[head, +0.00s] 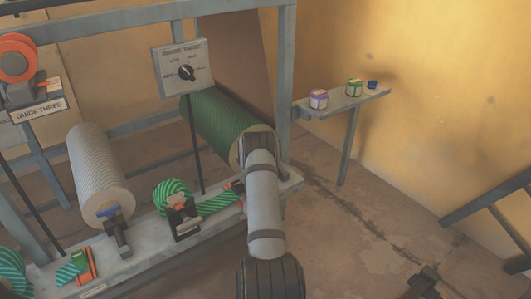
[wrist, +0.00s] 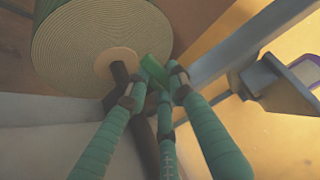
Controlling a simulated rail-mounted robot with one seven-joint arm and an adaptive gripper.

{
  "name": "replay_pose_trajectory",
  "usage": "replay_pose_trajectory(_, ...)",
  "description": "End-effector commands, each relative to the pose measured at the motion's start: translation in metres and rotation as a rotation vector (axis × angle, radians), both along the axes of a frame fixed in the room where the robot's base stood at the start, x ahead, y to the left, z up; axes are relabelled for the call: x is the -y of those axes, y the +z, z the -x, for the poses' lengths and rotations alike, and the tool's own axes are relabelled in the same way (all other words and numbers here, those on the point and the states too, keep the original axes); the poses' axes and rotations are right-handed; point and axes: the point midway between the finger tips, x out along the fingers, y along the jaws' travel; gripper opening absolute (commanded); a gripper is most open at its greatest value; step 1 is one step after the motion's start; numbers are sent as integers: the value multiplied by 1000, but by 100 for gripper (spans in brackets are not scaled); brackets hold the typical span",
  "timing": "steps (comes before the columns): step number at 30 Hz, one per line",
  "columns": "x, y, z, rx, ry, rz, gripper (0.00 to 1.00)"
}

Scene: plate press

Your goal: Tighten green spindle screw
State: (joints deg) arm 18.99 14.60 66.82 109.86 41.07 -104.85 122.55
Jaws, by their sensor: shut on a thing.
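The green spindle screw (wrist: 155,70) shows in the wrist view as a small green piece between my fingertips, beside the brown spindle shaft. The shaft comes out of the core of a large roll (wrist: 70,45). My gripper (wrist: 156,88) has its teal ribbed fingers shut on the screw. In the head view the dark green roll (head: 218,115) lies tilted below a dial panel, and my arm covers its near end. The screw and my fingertips are hidden there.
A grey roll (head: 97,170) with a blue screw (head: 108,214) is at the left. Small green-striped spools (head: 172,192) sit along the frame's lower beam. A dial panel (head: 180,65) stands above the green roll. A shelf (head: 335,103) at the right holds jars.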

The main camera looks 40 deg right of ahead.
Motion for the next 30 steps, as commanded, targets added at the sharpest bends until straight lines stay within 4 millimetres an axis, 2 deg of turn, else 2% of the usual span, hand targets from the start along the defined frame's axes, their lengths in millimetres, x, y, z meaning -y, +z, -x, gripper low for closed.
replay_pose_trajectory(11, 1, 1, 0, 1, -5, 2, 0)
replay_pose_trajectory(12, 1, 1, 0, 1, -5, 2, 24)
replay_pose_trajectory(21, 1, 1, 0, 1, -4, 1, 42)
replay_pose_trajectory(30, 0, 0, 1, 0, -4, 0, 42)
